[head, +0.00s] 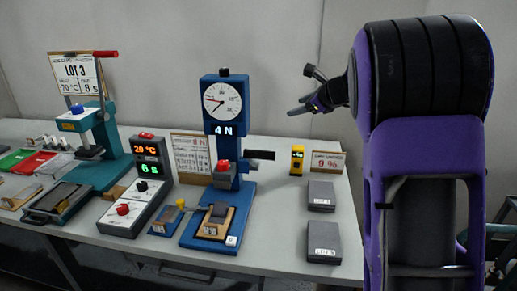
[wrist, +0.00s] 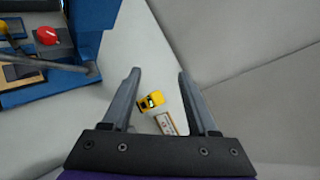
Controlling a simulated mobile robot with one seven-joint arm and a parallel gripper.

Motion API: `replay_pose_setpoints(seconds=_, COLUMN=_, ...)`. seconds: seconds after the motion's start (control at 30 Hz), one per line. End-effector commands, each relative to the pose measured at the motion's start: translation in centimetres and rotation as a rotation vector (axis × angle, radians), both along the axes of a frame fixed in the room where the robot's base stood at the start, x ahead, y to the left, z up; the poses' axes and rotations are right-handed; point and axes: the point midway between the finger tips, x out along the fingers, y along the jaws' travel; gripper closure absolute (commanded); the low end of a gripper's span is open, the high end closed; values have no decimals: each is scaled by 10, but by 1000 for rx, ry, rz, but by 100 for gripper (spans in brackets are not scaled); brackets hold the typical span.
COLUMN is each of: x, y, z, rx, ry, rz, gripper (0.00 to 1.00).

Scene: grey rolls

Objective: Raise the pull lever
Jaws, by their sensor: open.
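The blue pull tester (head: 230,105) has a round dial and a "4 N" display. A lever with a dark grip (head: 260,155) sticks out from its right side, roughly level; I take it for the pull lever. In the wrist view a grey rod with a rounded end (wrist: 92,70), likely this lever, reaches in from the left. My gripper (head: 298,109) is in the air, right of the dial and above the lever. In the wrist view my gripper (wrist: 159,72) is open, with nothing held between its fingers; the rod end is left of them, apart.
A yellow device (head: 297,160) and a small sign (head: 328,162) stand on the table right of the tester. Two grey blocks (head: 321,196) lie in front. A control box (head: 135,208) and a teal press with a red-handled lever (head: 100,130) stand left.

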Motion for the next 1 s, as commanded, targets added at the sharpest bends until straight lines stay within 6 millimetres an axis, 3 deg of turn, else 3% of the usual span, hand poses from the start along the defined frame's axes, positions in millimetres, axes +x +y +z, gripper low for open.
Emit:
replay_pose_setpoints(seconds=0.03, x=-8, y=-8, z=-28, rx=39, ry=53, rz=58, gripper=41)
replay_pose_setpoints(seconds=0.1, x=-25, y=-10, z=-56, rx=107, ry=113, rz=161, gripper=41)
replay_pose_setpoints(seconds=0.2, x=-54, y=-14, z=-84, rx=236, ry=173, rz=306, gripper=41)
replay_pose_setpoints(seconds=0.3, x=-85, y=-22, z=-97, rx=378, ry=194, rz=440, gripper=41)
replay_pose_setpoints(seconds=0.5, x=-137, y=-45, z=-91, rx=620, ry=154, rz=636, gripper=41)
replay_pose_setpoints(seconds=0.7, x=-161, y=-58, z=-81, rx=725, ry=109, rz=720, gripper=41)
replay_pose_setpoints(seconds=0.87, x=-161, y=-45, z=-80, rx=735, ry=105, rz=732, gripper=41)
replay_pose_setpoints(seconds=1.0, x=-156, y=-19, z=-80, rx=733, ry=107, rz=733, gripper=41)
